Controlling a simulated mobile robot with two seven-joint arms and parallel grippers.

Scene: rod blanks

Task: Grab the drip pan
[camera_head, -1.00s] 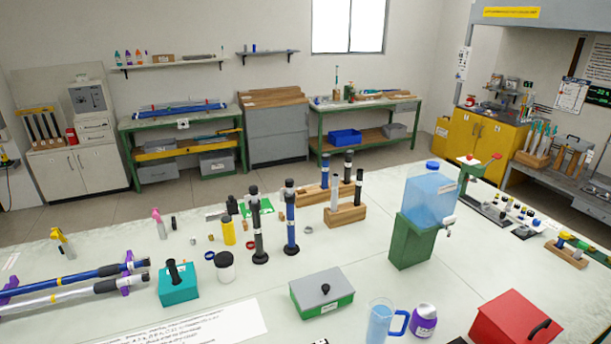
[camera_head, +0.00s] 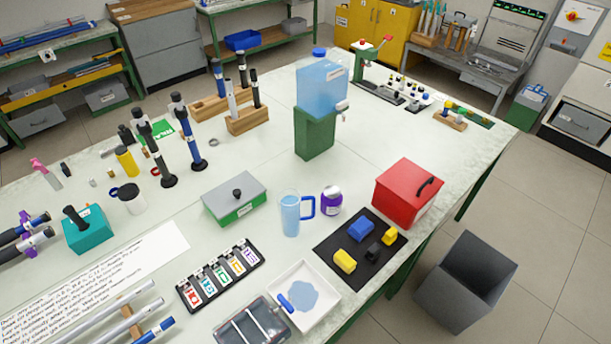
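A shallow white square tray (camera_head: 303,271), which looks like the drip pan, lies on the near part of the table. A blue patch like a puddle (camera_head: 302,296) covers its middle. A small blue-handled tool (camera_head: 286,303) lies at its left side. Neither of my grippers shows in the view.
A grey tray (camera_head: 236,338) adjoins the pan at lower left. A black mat (camera_head: 327,247) with blue, yellow and black pieces lies to its right. A card rack (camera_head: 213,276), a blue jug (camera_head: 290,214) and a red box (camera_head: 407,194) stand nearby. A grey bin (camera_head: 459,298) stands on the floor.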

